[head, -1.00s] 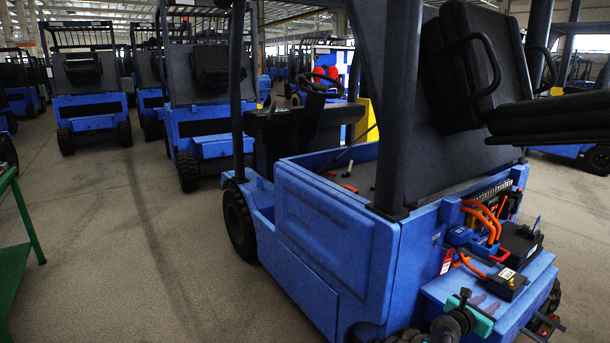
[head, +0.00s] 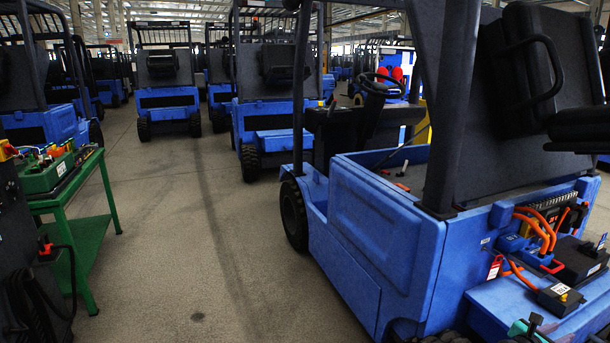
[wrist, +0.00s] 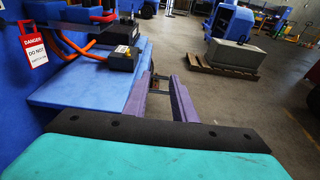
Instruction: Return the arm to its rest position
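My gripper (wrist: 162,79) shows in the wrist view as two purple fingers standing apart, with nothing between them. The teal housing and black bar fill the bottom of that view. In the head view only a small teal and black part of my arm (head: 522,328) shows at the bottom right edge; the fingers cannot be made out there. The gripper is beside the blue rear ledge (wrist: 85,88) of the near forklift (head: 400,235), apparently without touching it. The rest of my arm is mostly out of view.
The forklift's open rear bay holds orange cables (head: 538,232), a black box (head: 560,298) and a red danger tag (wrist: 32,45). A green table (head: 70,195) with tools stands at left. A grey block (wrist: 235,53) sits on a pallet. The aisle floor (head: 200,240) is clear.

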